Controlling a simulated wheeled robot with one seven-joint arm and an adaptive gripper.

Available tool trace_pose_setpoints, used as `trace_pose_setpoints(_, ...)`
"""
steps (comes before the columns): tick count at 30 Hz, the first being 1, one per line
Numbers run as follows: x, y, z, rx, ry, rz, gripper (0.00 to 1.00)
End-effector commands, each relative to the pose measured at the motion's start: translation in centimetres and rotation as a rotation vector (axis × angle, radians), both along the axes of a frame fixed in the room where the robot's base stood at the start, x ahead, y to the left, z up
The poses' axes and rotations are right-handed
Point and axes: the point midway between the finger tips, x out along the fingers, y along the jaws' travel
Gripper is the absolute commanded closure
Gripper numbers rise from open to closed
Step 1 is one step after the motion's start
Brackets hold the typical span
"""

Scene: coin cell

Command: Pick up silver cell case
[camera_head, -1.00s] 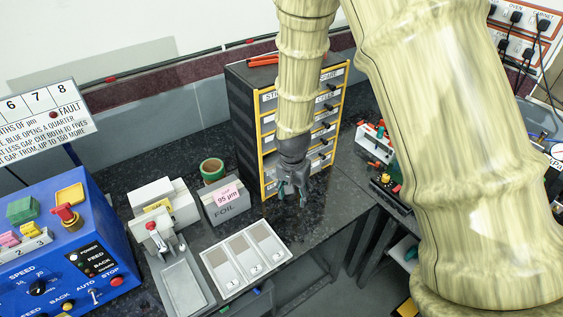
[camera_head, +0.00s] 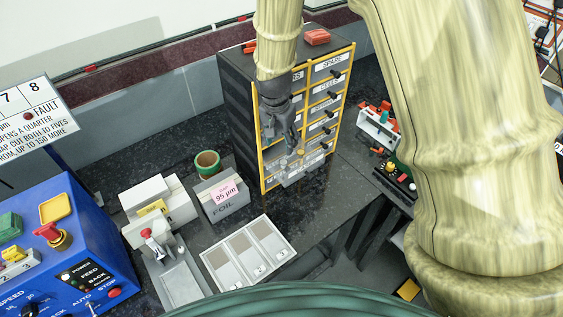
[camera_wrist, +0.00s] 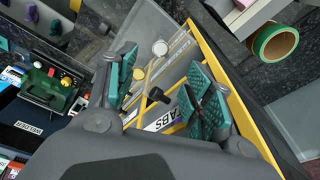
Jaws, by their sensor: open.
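A round silver disc (camera_wrist: 160,47), which looks like the silver cell case, lies in a pulled-out grey drawer (camera_wrist: 152,22) in the wrist view. A gold-coloured disc (camera_wrist: 138,73) lies nearer in the same drawer. My gripper (camera_wrist: 160,66) is open and empty, its green-padded fingers spread to either side above the drawer. In the head view my gripper (camera_head: 291,147) hangs at the front of the drawer cabinet (camera_head: 243,115), just above the open bottom drawer (camera_head: 302,177). The drawer's contents are too small there to tell apart.
A black drawer knob (camera_wrist: 156,95) and the TABS drawer front (camera_wrist: 166,121) are close to the fingers. A blue machine (camera_head: 75,225) stands far left.

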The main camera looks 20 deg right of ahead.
Motion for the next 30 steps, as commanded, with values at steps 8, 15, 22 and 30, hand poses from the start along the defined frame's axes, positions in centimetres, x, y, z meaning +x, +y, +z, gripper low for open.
trace_pose_setpoints(8,0.3,-0.5,-3.5,0.001,0.000,-0.002,0.48)
trace_pose_setpoints(15,0.4,-0.4,-4.2,0.001,0.000,-0.002,0.48)
trace_pose_setpoints(22,0.6,-0.2,-6.6,0.001,0.001,0.001,0.48)
trace_pose_setpoints(30,0.9,-0.4,-8.8,0.000,0.000,0.001,0.48)
